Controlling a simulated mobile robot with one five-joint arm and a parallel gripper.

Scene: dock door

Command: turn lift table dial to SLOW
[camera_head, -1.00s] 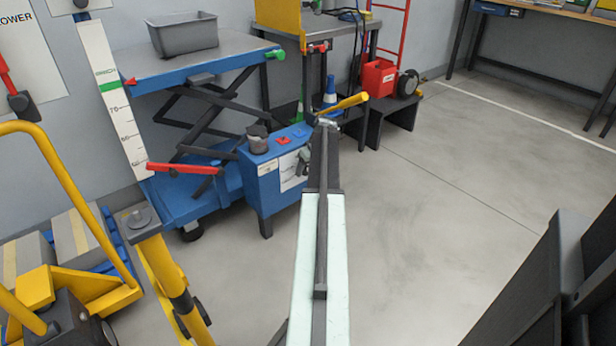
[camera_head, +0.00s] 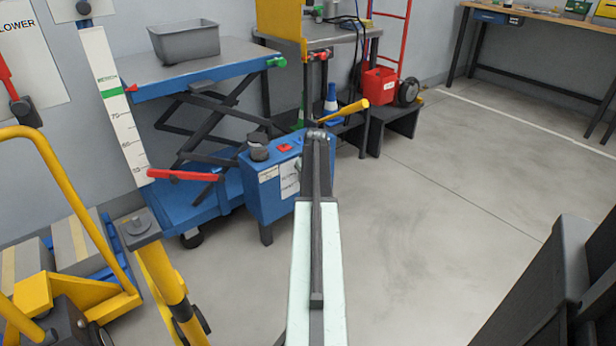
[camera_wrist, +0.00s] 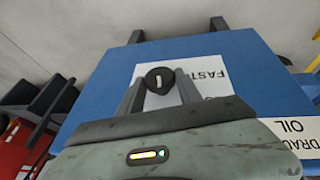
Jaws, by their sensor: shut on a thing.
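The dial (camera_wrist: 154,92) is a round black knob with a short white mark, on a white label on the blue control box (camera_wrist: 90,100). My gripper (camera_wrist: 161,88) has one finger on each side of the dial and is shut on it. The white mark runs nearly upright in the wrist view. The word FAST shows upside down to the right of the dial; the rest of the label is hidden by the dial and fingers. In the head view the blue control box (camera_head: 262,205) stands before the lift table (camera_head: 185,72), and my arm hides the dial.
A grey bin (camera_head: 185,42) sits on the lift table. A red lever (camera_head: 182,175) sticks out left of the box. The floor on the right is mostly clear.

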